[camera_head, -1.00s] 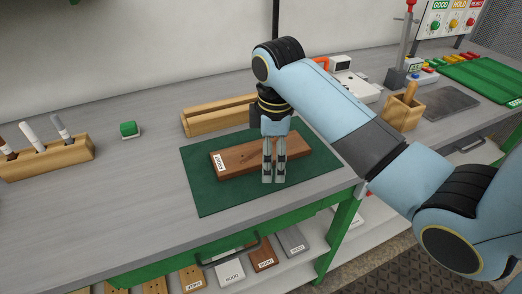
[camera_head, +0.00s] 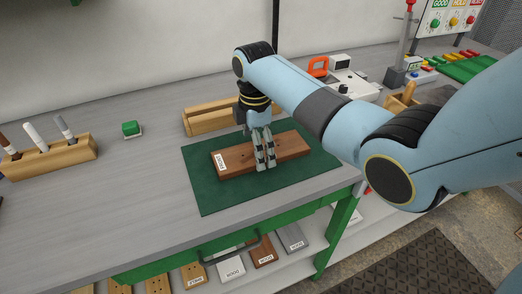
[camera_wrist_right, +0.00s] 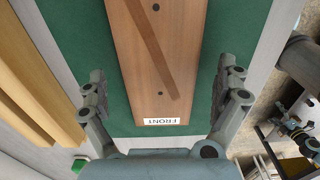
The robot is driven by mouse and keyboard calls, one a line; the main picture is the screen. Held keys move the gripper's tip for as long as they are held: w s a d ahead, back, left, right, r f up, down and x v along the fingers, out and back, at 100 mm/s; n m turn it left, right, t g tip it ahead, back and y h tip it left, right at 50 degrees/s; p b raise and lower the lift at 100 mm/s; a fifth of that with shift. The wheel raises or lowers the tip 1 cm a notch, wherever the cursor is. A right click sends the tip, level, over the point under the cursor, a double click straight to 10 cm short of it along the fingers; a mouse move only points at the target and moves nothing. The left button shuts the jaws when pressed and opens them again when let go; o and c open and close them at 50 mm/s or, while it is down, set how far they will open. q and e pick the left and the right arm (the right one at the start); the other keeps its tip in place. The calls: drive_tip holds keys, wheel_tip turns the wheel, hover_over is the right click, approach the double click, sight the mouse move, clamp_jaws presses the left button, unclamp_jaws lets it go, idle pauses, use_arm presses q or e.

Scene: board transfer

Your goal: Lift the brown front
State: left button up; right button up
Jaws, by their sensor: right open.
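The brown front (camera_head: 292,145) is a flat wooden board with a white label at its left end. It lies flat on a green mat (camera_head: 212,198) on the bench. In the right wrist view the board (camera_wrist_right: 145,75) shows the label FRONT, dark holes and a darker diagonal strip. My right gripper (camera_head: 265,167) points down over the middle of the board. In the wrist view the gripper (camera_wrist_right: 164,85) is open, with one finger on each side of the board and green mat showing between. Whether the fingertips touch the mat cannot be told. My left gripper is not in view.
A wooden trough (camera_head: 210,121) stands just behind the mat. A green block (camera_head: 131,129) and a wooden holder with markers (camera_head: 60,160) are at left. A white device (camera_head: 350,85) stands at the back right. Several labelled boards lie on the shelf below. The bench left of the mat is clear.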

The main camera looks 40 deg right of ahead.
drive_tip(key=shift+f, duration=0.7)
drive_tip(key=c, duration=1.4)
drive_tip(key=shift+o, duration=0.2)
drive_tip(key=shift+r, duration=0.1)
